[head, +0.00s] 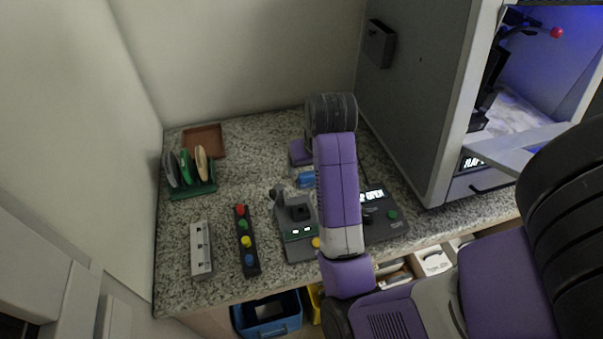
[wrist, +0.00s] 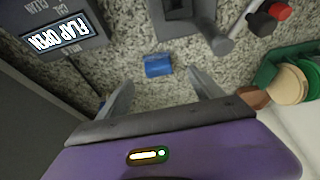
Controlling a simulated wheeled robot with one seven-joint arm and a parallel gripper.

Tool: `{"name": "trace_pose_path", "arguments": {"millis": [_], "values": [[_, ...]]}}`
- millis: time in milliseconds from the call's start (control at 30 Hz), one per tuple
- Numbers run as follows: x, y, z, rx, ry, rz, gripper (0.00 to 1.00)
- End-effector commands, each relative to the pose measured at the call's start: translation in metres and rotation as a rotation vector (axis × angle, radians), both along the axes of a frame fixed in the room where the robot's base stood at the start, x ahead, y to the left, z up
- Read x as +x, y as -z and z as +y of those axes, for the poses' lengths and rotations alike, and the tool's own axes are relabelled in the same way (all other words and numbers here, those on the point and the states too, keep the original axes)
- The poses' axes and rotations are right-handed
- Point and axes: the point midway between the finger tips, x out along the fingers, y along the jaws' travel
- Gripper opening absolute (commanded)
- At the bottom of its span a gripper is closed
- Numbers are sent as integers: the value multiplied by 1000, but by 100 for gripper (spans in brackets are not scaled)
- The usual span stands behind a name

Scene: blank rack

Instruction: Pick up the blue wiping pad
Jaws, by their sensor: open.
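The blue wiping pad (wrist: 158,65) lies on the speckled counter in the wrist view, ahead of my gripper and between the lines of its two fingers. In the head view the pad (head: 305,180) shows just left of my arm, partly hidden by it. My gripper (wrist: 163,92) is open and empty, with its two grey fingers spread apart. The pad is not between the fingertips in contact; it lies apart from them. In the head view my arm hides most of the gripper.
A grey device (head: 298,228) stands in front of the pad, and a display box (head: 383,222) reading FLAP OPEN is to the right. A green rack with discs (head: 190,188), a brown tray (head: 203,140), a coloured-button strip (head: 246,240) and a pale block (head: 201,250) are left. A large grey cabinet (head: 415,90) stands right.

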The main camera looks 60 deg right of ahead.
Motion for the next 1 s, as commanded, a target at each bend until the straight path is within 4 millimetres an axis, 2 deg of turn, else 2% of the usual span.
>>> {"name": "trace_pose_path", "arguments": {"millis": [533,867,1000], "values": [[17,59,-24,2,0,1,76],[19,65,-27,-1,0,0,76],[19,65,-27,-1,0,1,49]]}}
